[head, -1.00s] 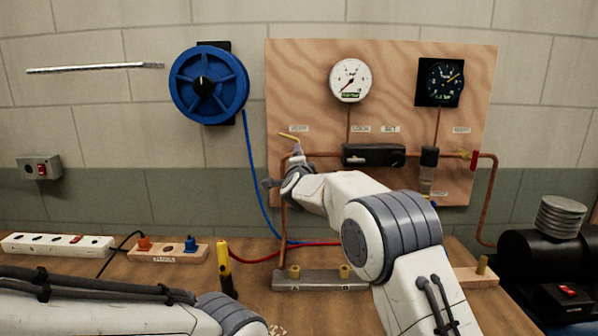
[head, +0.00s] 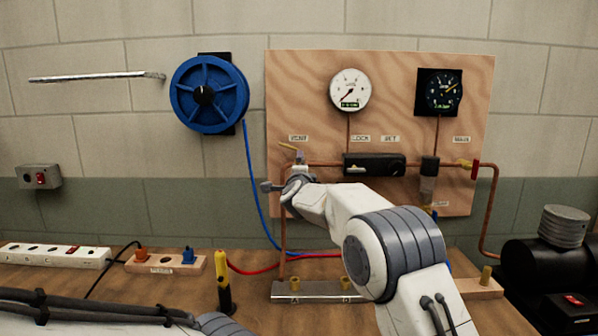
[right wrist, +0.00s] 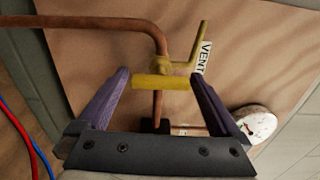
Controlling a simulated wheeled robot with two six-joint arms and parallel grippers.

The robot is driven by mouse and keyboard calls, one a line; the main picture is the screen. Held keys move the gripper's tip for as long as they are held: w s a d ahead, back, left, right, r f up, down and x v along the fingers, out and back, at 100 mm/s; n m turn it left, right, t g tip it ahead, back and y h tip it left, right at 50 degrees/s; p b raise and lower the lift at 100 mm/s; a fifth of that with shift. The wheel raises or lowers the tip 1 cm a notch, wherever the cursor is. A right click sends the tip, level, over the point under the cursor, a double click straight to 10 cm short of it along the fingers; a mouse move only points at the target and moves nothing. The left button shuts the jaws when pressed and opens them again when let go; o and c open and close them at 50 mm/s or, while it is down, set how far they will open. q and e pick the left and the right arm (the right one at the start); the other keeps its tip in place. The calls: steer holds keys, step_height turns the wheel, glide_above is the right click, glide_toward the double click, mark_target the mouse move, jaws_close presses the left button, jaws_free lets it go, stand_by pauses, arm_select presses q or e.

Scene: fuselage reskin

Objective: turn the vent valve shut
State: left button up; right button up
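The vent valve (head: 299,157) is at the left of the wooden board, below the VENT label, on a copper pipe. In the right wrist view its yellow bar handle (right wrist: 160,82) lies across the gap between my fingers, in front of the brass body, and a bent brass rod (right wrist: 203,42) rises beside it. My right gripper (right wrist: 152,76) is open, with one purple finger near each end of the bar; I cannot tell whether either touches it. In the head view my right wrist hides most of this gripper. My left gripper is out of view; only its arm shows.
The board carries a white gauge (head: 350,90), a dark gauge (head: 440,92) and a black block (head: 374,163). A blue reel (head: 208,95) hangs left of it. On the bench are a yellow-black tool (head: 222,282), power strips (head: 52,255) and a black machine (head: 535,267).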

steer(key=shift+s+a+f+b, duration=0.1)
steer(key=shift+s+b, duration=0.2)
steer(key=shift+s, duration=0.05)
steer(key=s+b, duration=0.3)
steer(key=s, duration=0.6)
steer(key=shift+s, duration=0.4)
